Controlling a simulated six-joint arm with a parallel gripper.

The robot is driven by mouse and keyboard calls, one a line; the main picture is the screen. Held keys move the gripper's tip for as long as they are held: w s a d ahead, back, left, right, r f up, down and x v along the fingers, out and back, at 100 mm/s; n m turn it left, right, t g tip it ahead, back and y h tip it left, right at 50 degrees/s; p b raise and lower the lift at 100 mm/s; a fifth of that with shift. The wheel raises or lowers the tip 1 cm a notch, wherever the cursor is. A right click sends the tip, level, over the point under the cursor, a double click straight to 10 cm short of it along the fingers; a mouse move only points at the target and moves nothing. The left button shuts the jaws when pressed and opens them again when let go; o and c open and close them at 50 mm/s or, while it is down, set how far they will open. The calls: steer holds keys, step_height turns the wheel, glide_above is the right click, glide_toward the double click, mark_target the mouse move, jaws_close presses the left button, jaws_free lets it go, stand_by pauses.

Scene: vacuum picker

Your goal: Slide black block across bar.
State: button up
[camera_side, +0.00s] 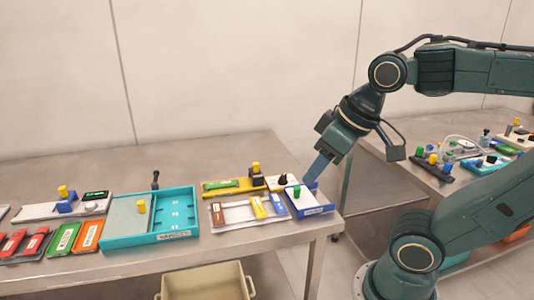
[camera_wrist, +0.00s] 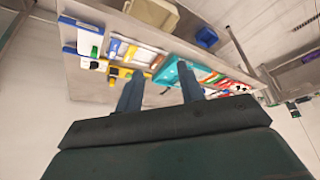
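My gripper (camera_side: 317,171) hangs above the right end of the near table, beside the blue-edged tray. In the wrist view my gripper's two fingers (camera_wrist: 160,90) stand apart with nothing visible between them. A small black block (camera_side: 283,180) sits on a white plate just left of the gripper. Another dark piece (camera_side: 257,180) is at the right end of a yellow bar (camera_side: 222,188), under a yellowish knob. I cannot tell which of these is the task's block.
A blue-edged tray (camera_side: 315,210) with a green knob stands at the table's right corner. A beige bin (camera_side: 205,284) is below. Bare table lies behind.

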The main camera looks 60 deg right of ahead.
steer(key=w+d+r+m+g, duration=0.15)
steer(key=w+d+r, duration=0.25)
steer(key=w, duration=0.5)
steer(key=m+g, duration=0.4)
steer(key=m, duration=0.3)
glide_above(256, 165)
step_height(256, 165, down, 11)
steer(key=shift+w+d, duration=0.1)
step_height(256, 165, down, 14)
steer(key=shift+r, duration=0.15)
